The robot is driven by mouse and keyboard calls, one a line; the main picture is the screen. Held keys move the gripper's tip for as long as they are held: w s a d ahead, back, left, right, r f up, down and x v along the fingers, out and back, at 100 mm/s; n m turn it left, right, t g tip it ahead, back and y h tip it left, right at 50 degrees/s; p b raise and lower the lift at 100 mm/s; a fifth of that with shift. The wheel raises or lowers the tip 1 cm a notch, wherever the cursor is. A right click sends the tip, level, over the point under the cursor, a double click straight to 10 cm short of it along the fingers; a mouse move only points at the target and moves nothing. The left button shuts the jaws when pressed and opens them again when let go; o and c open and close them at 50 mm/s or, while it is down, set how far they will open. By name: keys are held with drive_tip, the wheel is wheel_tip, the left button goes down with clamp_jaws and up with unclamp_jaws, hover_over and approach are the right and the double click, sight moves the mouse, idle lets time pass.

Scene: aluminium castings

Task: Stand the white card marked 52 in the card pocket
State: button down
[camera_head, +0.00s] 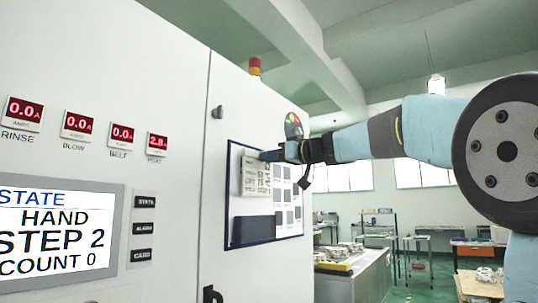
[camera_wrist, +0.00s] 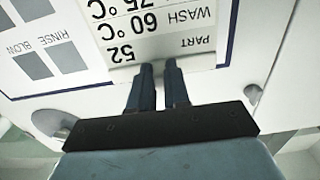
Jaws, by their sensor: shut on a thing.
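The white card (camera_head: 253,174) marked 52 is held upright in front of a blue-edged board (camera_head: 237,150) on the cabinet. In the wrist view the card (camera_wrist: 185,48) appears upside down, with PART 52, WASH 60 °C and a 75 °C line readable. My gripper (camera_head: 268,156) is shut on the card's top edge; its fingertips also show in the wrist view (camera_wrist: 159,68). The dark blue card pocket (camera_head: 253,230) is low on the board, below the card, with a gap between them in the body view. The pocket is not seen in the wrist view.
Grey squares (camera_head: 288,217) are printed on the board beside the card. A cabinet handle (camera_head: 212,294) and a control screen (camera_head: 58,230) are to the left. A bench (camera_head: 355,278) with castings stands at the back right. Open air surrounds my arm.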

sight(258, 172)
drive_tip(key=shift+s+f, duration=0.15)
drive_tip(key=shift+f, duration=2)
drive_tip(key=shift+a, duration=0.1)
wheel_tip(258, 172, down, 8)
idle(3.9)
drive_tip(key=c, duration=1)
unclamp_jaws()
drive_tip(key=v, duration=1.4)
drive_tip(key=shift+f, duration=0.1)
